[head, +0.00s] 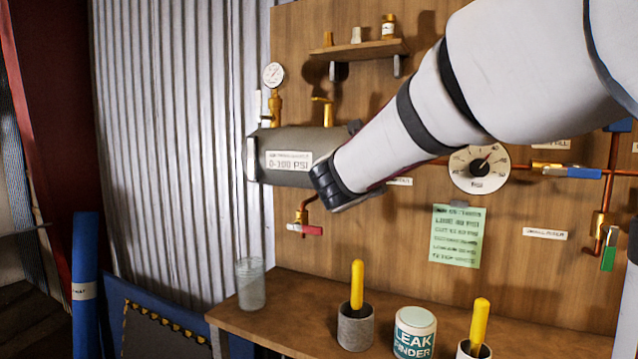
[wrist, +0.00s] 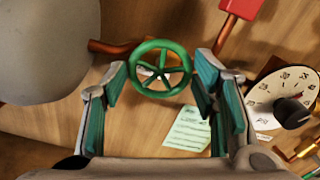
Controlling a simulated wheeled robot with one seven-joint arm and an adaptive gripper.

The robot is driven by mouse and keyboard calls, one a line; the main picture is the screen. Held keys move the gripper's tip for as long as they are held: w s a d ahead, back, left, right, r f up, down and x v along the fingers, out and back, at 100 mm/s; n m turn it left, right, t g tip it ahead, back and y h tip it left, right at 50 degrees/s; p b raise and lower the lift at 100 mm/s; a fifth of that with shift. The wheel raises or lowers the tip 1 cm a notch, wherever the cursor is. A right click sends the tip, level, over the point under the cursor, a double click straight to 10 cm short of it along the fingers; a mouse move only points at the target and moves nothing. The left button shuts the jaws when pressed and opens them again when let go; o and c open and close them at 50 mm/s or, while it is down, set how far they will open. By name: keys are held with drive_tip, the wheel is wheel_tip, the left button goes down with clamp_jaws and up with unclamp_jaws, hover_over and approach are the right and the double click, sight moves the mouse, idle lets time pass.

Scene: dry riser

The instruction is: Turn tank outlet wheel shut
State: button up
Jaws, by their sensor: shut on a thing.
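The green spoked wheel (wrist: 160,70) shows in the wrist view, in front of a copper pipe. My gripper (wrist: 161,62) has its teal-padded fingers on the left and right of the wheel's rim and is shut on it. In the head view my arm's dark wrist end hides the wheel and the fingers. The grey tank (head: 283,147), labelled 0-100 PSI, is on the board left of my wrist. Its rounded side fills the upper left of the wrist view (wrist: 45,45).
A dial gauge (head: 479,168) is on the board to the right, above a green note (head: 456,236). A red-handled valve (head: 305,229) hangs below the tank. The bench (head: 290,318) bears a glass jar (head: 251,285), yellow-handled tools in cups and a Leak Finder tub (head: 415,332).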

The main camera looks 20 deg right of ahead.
drive_tip(key=shift+m+b, duration=0.5)
drive_tip(key=shift+b, duration=0.45)
drive_tip(key=shift+r+m+b, duration=0.15)
drive_tip(key=shift+m+b, duration=0.15)
drive_tip(key=o, duration=1.1)
drive_tip(key=shift+o, duration=0.2)
drive_tip(key=v, duration=1.2)
